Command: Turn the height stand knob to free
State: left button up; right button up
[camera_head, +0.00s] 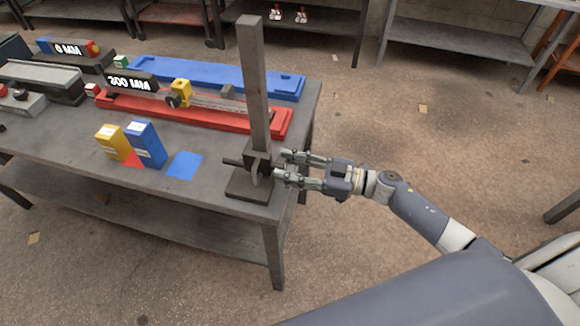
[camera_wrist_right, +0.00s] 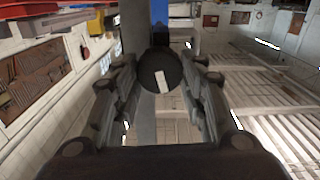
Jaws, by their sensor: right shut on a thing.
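The height stand (camera_head: 253,85) is a tall dark post on a square base at the bench's front right corner. Its knob (camera_wrist_right: 158,66) is a dark round disc with a pale, slightly tilted mark on its face in the right wrist view. My right gripper (camera_head: 281,164) reaches in from the right at the stand's sliding block. In the wrist view its two fingers (camera_wrist_right: 160,82) lie on either side of the knob, shut on it. In the head view the fingers partly hide the knob. My left gripper is not in view.
The bench top (camera_head: 215,170) also holds a red rail fixture (camera_head: 240,118), a blue plate (camera_head: 215,78), a yellow box (camera_head: 112,140), a blue box (camera_head: 146,143) and a blue square (camera_head: 184,165). Open floor lies right of the bench.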

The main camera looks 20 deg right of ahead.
jog(key=n+b, duration=0.1)
jog(key=n, duration=0.2)
jog(key=shift+f+n, duration=0.1)
jog(key=shift+n, duration=0.3)
jog(key=n, duration=0.1)
jog(key=n+b, duration=0.1)
jog(key=n, duration=0.1)
jog(key=shift+s+a+f+n, duration=0.1)
jog(key=shift+s+n, duration=0.05)
jog(key=shift+n, duration=0.15)
jog(key=n+b, duration=0.2)
jog(key=n, duration=0.2)
jog(key=shift+f+b, duration=0.1)
jog(key=shift+b, duration=0.25)
jog(key=shift+n+b, duration=0.9)
jog(key=shift+n, duration=0.9)
jog(key=o, duration=1.1)
jog(key=shift+c, duration=0.2)
jog(key=shift+s, duration=0.1)
